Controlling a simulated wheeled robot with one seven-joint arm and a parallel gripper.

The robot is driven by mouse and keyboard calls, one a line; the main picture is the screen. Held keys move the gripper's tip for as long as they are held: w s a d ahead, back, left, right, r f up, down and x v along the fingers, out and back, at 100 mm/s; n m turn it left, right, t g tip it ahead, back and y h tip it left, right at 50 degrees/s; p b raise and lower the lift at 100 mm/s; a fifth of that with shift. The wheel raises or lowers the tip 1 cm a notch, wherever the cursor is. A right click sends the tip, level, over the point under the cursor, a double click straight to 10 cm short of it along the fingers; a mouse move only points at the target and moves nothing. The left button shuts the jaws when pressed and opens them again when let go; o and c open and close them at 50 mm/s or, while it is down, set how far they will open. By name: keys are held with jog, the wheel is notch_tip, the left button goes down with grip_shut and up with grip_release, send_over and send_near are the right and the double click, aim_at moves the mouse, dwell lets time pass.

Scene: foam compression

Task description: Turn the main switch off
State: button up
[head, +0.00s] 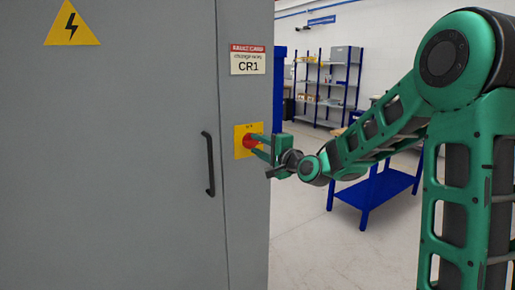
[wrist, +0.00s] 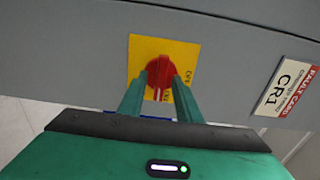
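The main switch is a red rotary knob (head: 250,141) on a yellow plate (head: 240,148), mounted on the grey cabinet's right front panel. In the wrist view the red knob (wrist: 160,72) sits in the middle of the yellow plate (wrist: 143,50), and its grip bar with a pale mark points down toward my gripper. My gripper (head: 258,146) is right in front of the knob. Its two green fingers (wrist: 160,80) are spread, one on each side of the knob, with space between them and the grip bar. I cannot tell whether the tips touch the knob.
The grey cabinet (head: 120,130) fills the left side, with a black door handle (head: 209,165) left of the switch. A CR1 label (head: 248,60) is above the switch. A blue table (head: 375,190) and shelves (head: 325,85) stand behind my arm. Open floor lies right of the cabinet.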

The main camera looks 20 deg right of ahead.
jog(key=shift+w, duration=0.15)
grip_shut()
jog(key=shift+f+n, duration=0.1)
jog(key=shift+n, duration=0.3)
jog(key=n, duration=0.3)
jog(key=shift+n, duration=0.4)
jog(key=n, duration=1.3)
jog(key=shift+f, duration=0.2)
jog(key=shift+n, duration=0.3)
